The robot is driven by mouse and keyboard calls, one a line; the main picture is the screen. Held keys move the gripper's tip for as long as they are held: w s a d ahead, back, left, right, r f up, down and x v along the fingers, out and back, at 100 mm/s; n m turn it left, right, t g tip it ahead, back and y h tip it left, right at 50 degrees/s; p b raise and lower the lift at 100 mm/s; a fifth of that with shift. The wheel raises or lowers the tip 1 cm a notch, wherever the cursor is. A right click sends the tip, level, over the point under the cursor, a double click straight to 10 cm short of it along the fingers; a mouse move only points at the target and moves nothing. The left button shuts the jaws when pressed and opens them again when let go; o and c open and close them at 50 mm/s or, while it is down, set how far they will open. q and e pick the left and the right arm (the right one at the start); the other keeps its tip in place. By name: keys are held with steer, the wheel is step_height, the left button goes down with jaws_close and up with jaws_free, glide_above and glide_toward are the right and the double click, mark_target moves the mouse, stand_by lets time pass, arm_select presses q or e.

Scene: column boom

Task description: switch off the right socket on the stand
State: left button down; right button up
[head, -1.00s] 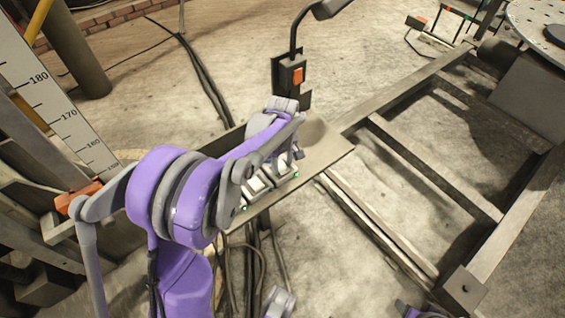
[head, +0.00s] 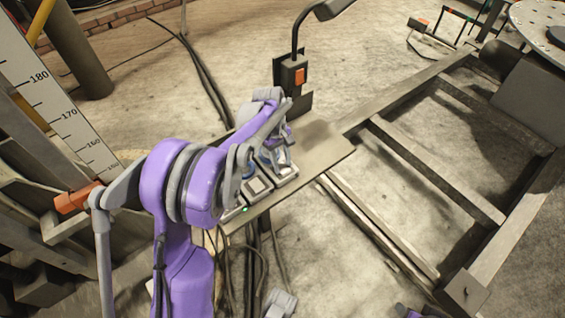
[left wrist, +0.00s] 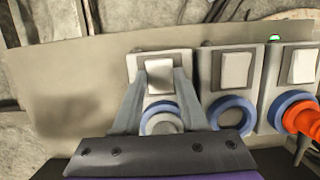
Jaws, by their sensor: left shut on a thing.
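The stand's grey plate (head: 318,148) carries a row of grey sockets, each with a pale rocker and a blue ring. The right socket (head: 281,172) is partly hidden by my left gripper (head: 274,148). In the left wrist view this socket is the leftmost, with its rocker (left wrist: 159,73) between my left fingertips (left wrist: 162,78). The rocker's tilt is hard to tell. The middle socket (head: 257,187) also shows in the left wrist view (left wrist: 233,85).
The third socket (left wrist: 295,75) holds an orange plug (left wrist: 302,118), and a green light (head: 246,209) shows by it. A dark post with an orange switch (head: 299,76) stands behind the plate. A metal frame (head: 440,172) lies to the right. Cables hang below the plate.

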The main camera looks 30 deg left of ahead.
arm_select(q)
steer(key=shift+c, duration=2.2)
jaws_free()
steer(key=p+v, duration=0.2)
steer(key=v, duration=0.9)
